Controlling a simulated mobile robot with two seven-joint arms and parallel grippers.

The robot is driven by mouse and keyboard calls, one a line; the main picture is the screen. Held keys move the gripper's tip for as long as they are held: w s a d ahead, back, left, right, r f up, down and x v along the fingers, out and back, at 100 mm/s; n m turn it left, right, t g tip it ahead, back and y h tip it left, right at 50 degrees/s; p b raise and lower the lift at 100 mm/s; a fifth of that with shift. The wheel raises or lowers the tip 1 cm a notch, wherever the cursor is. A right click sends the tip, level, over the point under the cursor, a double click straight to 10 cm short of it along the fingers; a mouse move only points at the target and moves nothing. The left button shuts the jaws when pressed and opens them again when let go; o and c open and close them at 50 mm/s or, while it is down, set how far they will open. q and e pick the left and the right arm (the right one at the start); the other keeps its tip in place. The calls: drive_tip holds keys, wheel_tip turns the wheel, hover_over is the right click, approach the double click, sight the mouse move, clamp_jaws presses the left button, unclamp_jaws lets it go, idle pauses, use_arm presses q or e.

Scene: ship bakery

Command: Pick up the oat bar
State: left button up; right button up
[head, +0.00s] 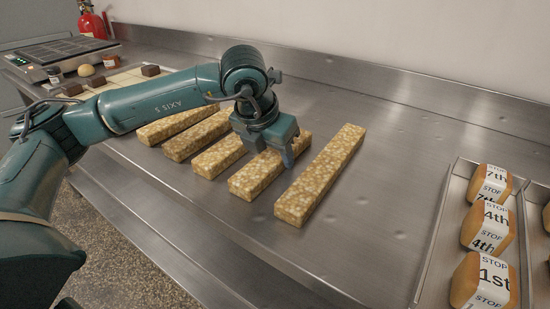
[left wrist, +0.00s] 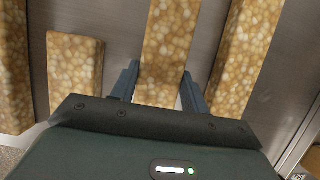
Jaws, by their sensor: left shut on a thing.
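Several tan, grainy oat bars lie side by side on the steel counter in the head view. My left gripper (head: 276,143) comes down from above onto the second bar from the right (head: 257,177). It is shut on this oat bar, which also shows between the two fingers in the left wrist view (left wrist: 166,50). I cannot tell whether the bar is clear of the counter. The longest bar (head: 322,175) lies just right of the gripper. Another bar (head: 217,157) lies to its left. My right gripper is not in view.
Loaves with paper bands reading 1st, 4th and 7th (head: 487,228) sit in a metal tray (head: 436,240) at the right. A scale (head: 60,52) and small pieces on a board stand at the far left. The steel counter (head: 385,170) is clear between long bar and tray.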

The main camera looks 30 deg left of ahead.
use_arm(q)
drive_tip(key=c, duration=0.5)
drive_tip(key=shift+r, duration=0.1)
